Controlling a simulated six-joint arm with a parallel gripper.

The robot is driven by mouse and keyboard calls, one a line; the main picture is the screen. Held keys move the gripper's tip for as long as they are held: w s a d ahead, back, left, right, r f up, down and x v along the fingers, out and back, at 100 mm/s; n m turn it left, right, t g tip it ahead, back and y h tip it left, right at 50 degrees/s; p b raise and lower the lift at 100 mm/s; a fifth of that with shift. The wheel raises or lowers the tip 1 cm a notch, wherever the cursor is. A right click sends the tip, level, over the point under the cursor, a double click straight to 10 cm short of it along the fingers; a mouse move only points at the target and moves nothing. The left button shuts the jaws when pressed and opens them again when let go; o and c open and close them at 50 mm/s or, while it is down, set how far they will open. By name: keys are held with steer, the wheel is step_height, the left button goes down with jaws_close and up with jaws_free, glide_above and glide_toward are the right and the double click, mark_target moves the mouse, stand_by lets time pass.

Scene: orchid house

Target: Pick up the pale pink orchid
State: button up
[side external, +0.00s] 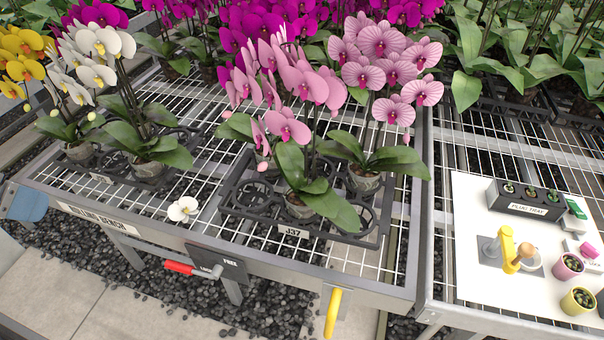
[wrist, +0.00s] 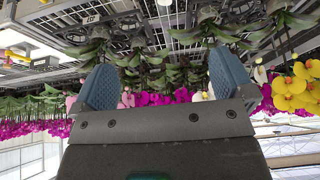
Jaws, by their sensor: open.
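The left one (side external: 305,85) has plain pink blooms with magenta centres. The right one (side external: 382,42) has pale pink blooms with darker veins. Their stems and leaves overlap, and one pot is partly behind leaves. My gripper (wrist: 165,88) shows in the wrist view with its two blue ribbed fingers wide apart and nothing held between them. The wrist picture is upside down. Pink blooms (wrist: 127,99) show beyond the fingers, at a distance.
White (side external: 98,45) and yellow orchids (side external: 25,50) stand at left, magenta ones (side external: 250,25) behind. A fallen white bloom (side external: 183,209) lies on the mesh bench (side external: 220,235). A red-handled lever (side external: 190,268) is at its front. A white board (side external: 475,270) with tools lies right.

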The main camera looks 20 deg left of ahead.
steer(key=w+d+f+m+t+h, duration=0.1)
steer(key=w+d, duration=0.1)
steer(key=w, duration=0.4)
steer(key=w+d+f+m+t, duration=0.1)
steer(key=w+d+f, duration=0.15)
steer(key=w, duration=0.35)
steer(key=m+t+h, duration=0.3)
glide_toward(290, 202)
steer(key=a+r, duration=0.7)
steer(key=d+f+m+t+h, duration=0.2)
steer(key=d+f, duration=0.4)
steer(key=f, duration=0.2)
steer(key=x, duration=0.7)
steer(key=shift+w+f, duration=0.3)
steer(key=shift+f, duration=0.2)
steer(key=shift+f+x, duration=0.25)
steer(key=shift+x, duration=1.05)
steer(key=shift+f+x, duration=0.25)
steer(key=shift+x, duration=1.05)
steer(key=shift+s, duration=0.2)
steer(key=shift+c, duration=0.3)
